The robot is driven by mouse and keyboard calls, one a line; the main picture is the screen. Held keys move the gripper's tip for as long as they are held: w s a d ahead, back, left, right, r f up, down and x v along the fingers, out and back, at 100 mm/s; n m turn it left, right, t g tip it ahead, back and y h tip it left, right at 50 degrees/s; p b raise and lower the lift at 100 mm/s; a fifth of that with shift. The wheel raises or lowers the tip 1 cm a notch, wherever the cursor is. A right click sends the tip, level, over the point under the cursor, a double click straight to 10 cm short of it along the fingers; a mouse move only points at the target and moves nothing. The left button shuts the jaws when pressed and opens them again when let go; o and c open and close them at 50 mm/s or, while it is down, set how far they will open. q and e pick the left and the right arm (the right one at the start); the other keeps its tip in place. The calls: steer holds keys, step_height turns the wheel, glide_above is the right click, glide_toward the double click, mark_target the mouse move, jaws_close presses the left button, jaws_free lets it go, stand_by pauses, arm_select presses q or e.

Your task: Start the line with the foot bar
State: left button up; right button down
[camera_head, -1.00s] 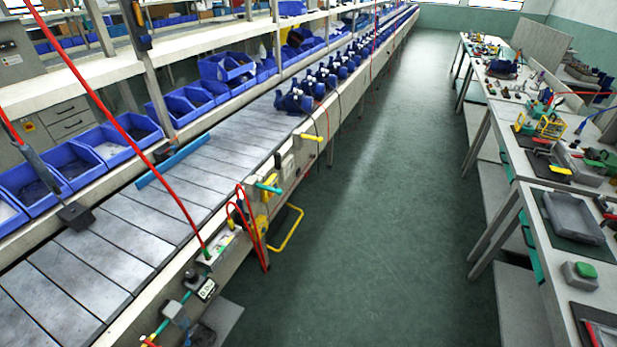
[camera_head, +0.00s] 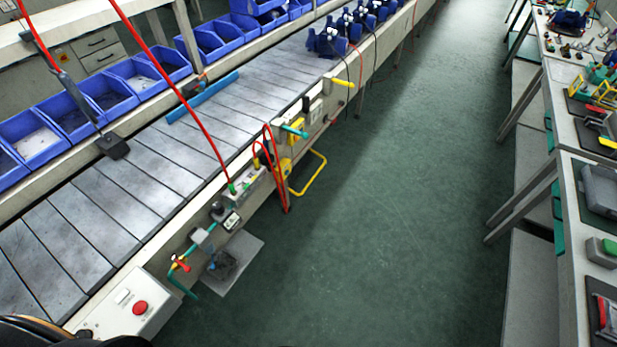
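A bent yellow bar (camera_head: 315,177), which looks like the foot bar, sticks out from the side of the conveyor line (camera_head: 140,205) over the green floor, low down. Nothing of mine touches it. Whether it is pressed cannot be told. Several blue pump bodies (camera_head: 335,40) stand on the line at the far end, and its near slats are empty. Neither of my grippers can be made out; only dark curved parts show at the bottom left edge.
A white box with a red button (camera_head: 140,307) sits at the line's near end. A grey plate (camera_head: 240,262) lies low beside the line. Red hoses hang along the line. A workbench (camera_head: 567,125) stands right; the aisle floor (camera_head: 385,220) between is clear.

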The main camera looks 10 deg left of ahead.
arm_select(q)
steer(key=shift+c, duration=0.4)
jaws_close()
stand_by(1.0)
